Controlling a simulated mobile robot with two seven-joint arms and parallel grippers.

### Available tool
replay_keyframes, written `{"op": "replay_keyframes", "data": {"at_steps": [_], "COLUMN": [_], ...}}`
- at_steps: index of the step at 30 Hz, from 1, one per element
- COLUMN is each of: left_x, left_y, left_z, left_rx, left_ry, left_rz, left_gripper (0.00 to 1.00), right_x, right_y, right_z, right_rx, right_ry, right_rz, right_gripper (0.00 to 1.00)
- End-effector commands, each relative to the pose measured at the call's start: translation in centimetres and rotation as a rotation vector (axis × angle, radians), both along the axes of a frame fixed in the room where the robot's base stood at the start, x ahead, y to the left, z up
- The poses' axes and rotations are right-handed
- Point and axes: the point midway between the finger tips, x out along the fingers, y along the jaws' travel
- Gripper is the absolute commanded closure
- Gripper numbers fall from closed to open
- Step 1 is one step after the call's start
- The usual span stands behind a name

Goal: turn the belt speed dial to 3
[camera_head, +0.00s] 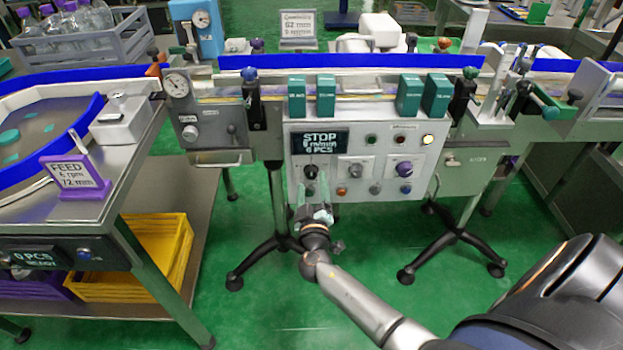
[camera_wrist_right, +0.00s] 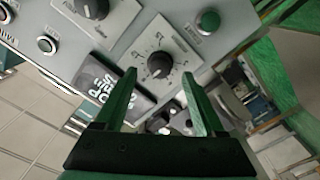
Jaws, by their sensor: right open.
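The control panel (camera_head: 374,188) is grey and stands under the conveyor. Its display (camera_head: 320,143) reads STOP, 0 m/min and 0 PCS. A black dial (camera_head: 311,171) sits below the display, just above my right gripper (camera_head: 311,188). In the right wrist view a black dial (camera_wrist_right: 159,65) on a white scale plate lies between and beyond the fingertips of my open right gripper (camera_wrist_right: 158,76). No touch shows. The scale figures and the dial's setting are too small to read. My left gripper is out of view.
Green blocks (camera_head: 297,96) stand along the panel's top edge. A feed table (camera_head: 110,160) is at left. Green floor lies open in front.

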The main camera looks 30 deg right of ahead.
Motion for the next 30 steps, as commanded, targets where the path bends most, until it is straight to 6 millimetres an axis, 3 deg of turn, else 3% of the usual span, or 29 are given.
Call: {"op": "replay_keyframes", "data": {"at_steps": [6,16,30], "left_x": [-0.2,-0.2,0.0], "left_y": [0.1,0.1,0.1], "left_z": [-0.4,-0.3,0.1], "left_rx": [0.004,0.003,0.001], "left_ry": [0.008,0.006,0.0], "left_rz": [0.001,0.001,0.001], "left_gripper": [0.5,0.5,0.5], "right_x": [1.9,2.2,2.2], "right_y": [-1.2,-1.4,-1.4], "right_z": [0.0,0.0,0.0], "right_rx": [-0.001,-0.001,-0.001], "right_ry": [0.001,0.001,0.001], "right_rz": [0.0,0.0,0.0], "right_gripper": [0.29,0.29,0.8]}}
